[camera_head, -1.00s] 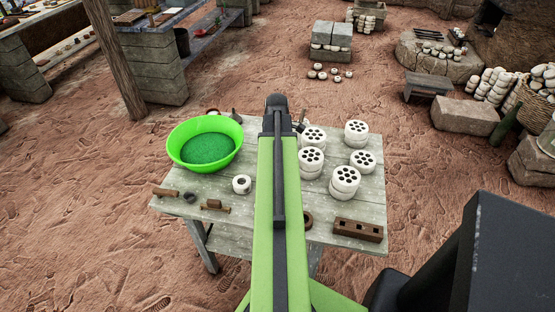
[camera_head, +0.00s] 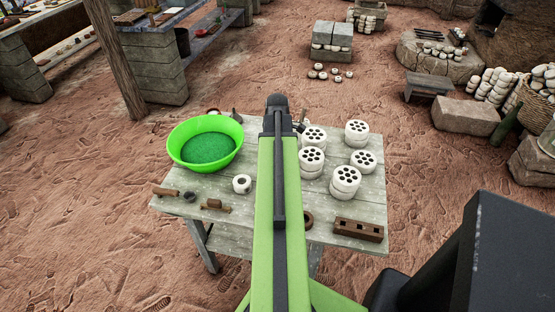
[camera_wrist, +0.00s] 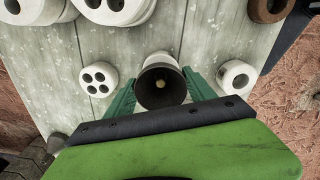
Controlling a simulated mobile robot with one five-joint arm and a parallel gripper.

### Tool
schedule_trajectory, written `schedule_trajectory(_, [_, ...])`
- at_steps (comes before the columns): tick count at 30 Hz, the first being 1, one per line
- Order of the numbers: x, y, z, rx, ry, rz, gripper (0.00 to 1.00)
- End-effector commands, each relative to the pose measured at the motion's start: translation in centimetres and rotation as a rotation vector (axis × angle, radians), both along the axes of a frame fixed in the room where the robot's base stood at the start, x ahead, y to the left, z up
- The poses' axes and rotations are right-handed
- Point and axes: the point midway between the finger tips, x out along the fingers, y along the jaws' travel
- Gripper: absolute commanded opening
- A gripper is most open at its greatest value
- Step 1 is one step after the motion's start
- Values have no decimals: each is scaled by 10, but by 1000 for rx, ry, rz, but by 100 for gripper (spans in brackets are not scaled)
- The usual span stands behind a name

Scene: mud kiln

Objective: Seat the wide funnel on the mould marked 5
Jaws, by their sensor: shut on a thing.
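White moulds with dark holes stand on the table: a small four-holed one (camera_wrist: 98,78) left of the funnel, and larger ones at the top left of the wrist view (camera_wrist: 116,8). In the head view several moulds (camera_head: 345,176) stand right of my arm, which hides my gripper and the funnel. I cannot read any number on the moulds.
The grey wooden table (camera_head: 270,240) also bears a green bowl (camera_head: 186,129) at left, a white ring (camera_head: 242,184), small brown tools (camera_head: 215,205) and a brown holed block (camera_head: 358,230) at the front right. In the wrist view a white ring (camera_wrist: 237,76) stands close right of the funnel.

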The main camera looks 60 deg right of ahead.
Motion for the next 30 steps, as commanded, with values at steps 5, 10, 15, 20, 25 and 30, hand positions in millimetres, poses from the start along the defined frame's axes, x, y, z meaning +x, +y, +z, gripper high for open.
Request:
schedule_trajectory(5, [0, 0, 0, 0, 0, 0, 44])
schedule_trajectory(10, [0, 0, -1, 0, 0, -1, 44])
schedule_trajectory(15, [0, 0, -4, 0, 0, -1, 44])
schedule_trajectory(20, [0, 0, -5, 0, 0, -1, 44])
schedule_trajectory(25, [-1, 0, -8, 0, 0, -1, 44])
schedule_trajectory(30, [-1, -1, -10, 0, 0, -1, 44])
